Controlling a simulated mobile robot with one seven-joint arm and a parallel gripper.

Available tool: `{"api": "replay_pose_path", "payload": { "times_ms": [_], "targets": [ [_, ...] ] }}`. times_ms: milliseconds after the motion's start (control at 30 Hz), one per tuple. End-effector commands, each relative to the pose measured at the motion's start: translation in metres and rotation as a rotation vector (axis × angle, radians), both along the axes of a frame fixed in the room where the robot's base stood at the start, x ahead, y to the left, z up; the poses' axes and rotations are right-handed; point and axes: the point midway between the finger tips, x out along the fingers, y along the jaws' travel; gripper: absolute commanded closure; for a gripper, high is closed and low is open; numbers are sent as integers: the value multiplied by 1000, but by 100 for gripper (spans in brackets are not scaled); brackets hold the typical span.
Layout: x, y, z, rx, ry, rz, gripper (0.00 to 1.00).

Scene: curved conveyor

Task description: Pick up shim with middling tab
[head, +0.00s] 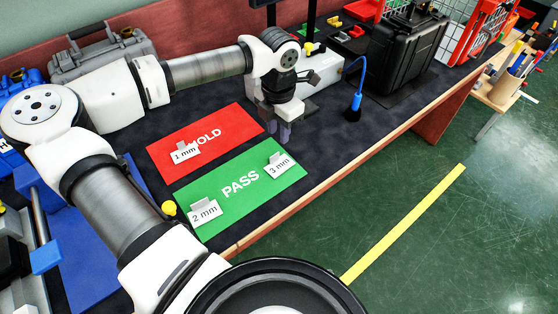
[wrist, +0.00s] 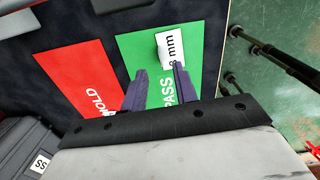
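Three shims with white labels and small grey tabs lie on the mats. The 2 mm shim (head: 205,213) is at the near left end of the green PASS mat (head: 215,205). The 3 mm shim (head: 280,165) is at its far right end and shows in the wrist view (wrist: 170,48). The 1 mm shim (head: 185,153) is on the red HOLD mat (head: 225,128). My gripper (head: 277,135) hovers beyond the mats' far right end in the head view. In the wrist view its fingers (wrist: 160,72) are apart with nothing between them. The 2 mm shim is hidden there.
A white box (head: 318,75) and a black case (head: 405,48) stand behind my gripper. A blue flexible-neck item (head: 356,100) stands right of it. The table's front edge (head: 330,182) runs along the right.

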Motion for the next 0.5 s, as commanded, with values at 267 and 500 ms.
{"api": "replay_pose_path", "payload": {
  "times_ms": [267,500],
  "targets": [
    [0,-1,-28,-3,-1,-2,71],
    [1,-1,-57,-5,3,-1,71]
  ]
}}
